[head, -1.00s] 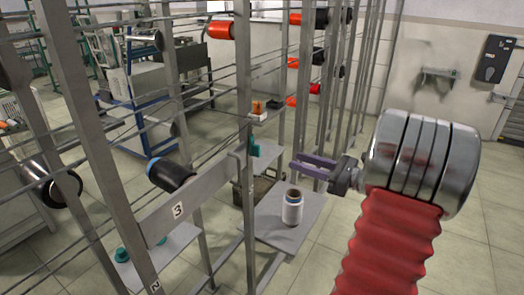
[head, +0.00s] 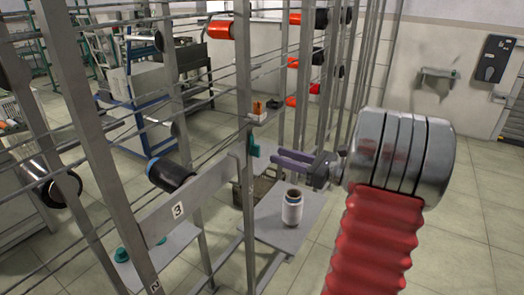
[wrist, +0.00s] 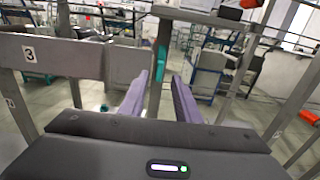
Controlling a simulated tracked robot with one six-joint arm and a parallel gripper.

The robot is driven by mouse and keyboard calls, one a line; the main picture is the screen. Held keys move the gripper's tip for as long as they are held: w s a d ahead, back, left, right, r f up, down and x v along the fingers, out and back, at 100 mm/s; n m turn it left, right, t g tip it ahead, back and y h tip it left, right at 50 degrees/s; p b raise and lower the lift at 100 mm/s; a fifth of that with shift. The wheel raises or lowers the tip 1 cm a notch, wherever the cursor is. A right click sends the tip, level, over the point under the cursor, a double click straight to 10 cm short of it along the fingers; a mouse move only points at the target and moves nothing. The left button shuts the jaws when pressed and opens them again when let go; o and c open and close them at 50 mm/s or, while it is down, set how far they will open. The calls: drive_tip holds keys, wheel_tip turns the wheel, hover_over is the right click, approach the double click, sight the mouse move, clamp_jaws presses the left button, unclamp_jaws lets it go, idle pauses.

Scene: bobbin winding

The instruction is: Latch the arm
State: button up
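The grey arm (head: 195,195) with the "3" plate runs slanting up to a steel post of the rack; it also shows at the left of the wrist view (wrist: 85,62). A teal latch piece (head: 254,147) sits at the arm's right end by the post. In the wrist view the teal piece (wrist: 161,58) appears between and beyond my fingertips. My gripper (head: 277,156) has two purple fingers, spread apart with nothing between them, just right of the teal piece. In the wrist view my gripper (wrist: 160,80) points at it. I cannot tell whether the arm's end is seated.
A black and blue bobbin (head: 170,174) is behind the arm. Orange pieces (head: 258,108) sit on a small shelf above. Rack posts and rods crowd the left; the floor at right is clear.

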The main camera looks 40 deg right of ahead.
sight(255, 146)
drive_tip(key=x, duration=0.8)
clamp_jaws()
